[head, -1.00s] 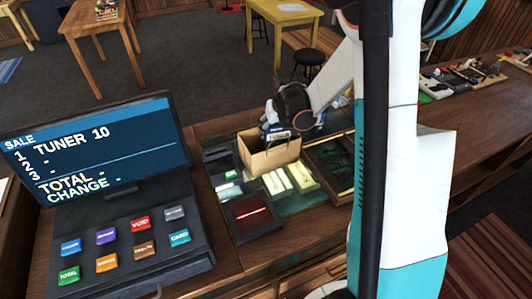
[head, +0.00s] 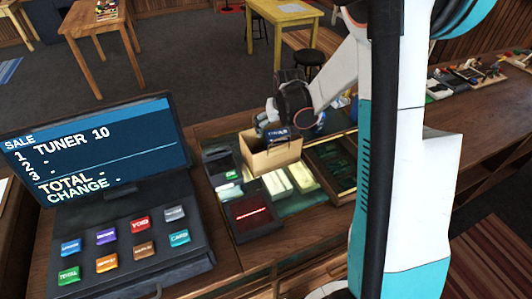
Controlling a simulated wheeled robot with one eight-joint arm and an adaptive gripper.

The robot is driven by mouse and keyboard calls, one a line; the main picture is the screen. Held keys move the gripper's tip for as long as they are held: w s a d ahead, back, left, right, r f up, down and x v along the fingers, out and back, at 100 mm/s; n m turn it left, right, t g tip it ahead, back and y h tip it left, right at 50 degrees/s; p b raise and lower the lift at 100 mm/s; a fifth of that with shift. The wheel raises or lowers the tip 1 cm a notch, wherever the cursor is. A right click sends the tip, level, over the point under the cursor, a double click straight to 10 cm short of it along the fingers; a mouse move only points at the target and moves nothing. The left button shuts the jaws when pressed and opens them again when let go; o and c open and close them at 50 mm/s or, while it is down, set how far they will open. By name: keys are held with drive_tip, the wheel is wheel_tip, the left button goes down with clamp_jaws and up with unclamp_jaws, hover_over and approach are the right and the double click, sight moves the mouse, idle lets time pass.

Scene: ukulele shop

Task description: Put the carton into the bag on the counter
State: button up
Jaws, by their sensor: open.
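The brown paper bag (head: 272,160) stands upright on the counter (head: 330,225), its mouth facing up. A small carton with a blue-and-white label (head: 277,134) shows at the bag's mouth, at the rim. Its lower part is hidden by the bag's front wall, so I cannot tell how deep it sits. My gripper (head: 280,122) is directly above the bag, pointing down, with its jaws open close over the carton. The fingertips are small and dark, and any contact with the carton cannot be made out.
A till with a screen (head: 95,140) and coloured keys (head: 120,240) stands left of the bag. A dark pad with a red line (head: 252,215) lies in front of the bag. A compartmented tray (head: 335,165) is at its right. Stools and tables stand beyond the counter.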

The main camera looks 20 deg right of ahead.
drive_tip(key=v, duration=1.1)
drive_tip(key=shift+s+a, duration=0.1)
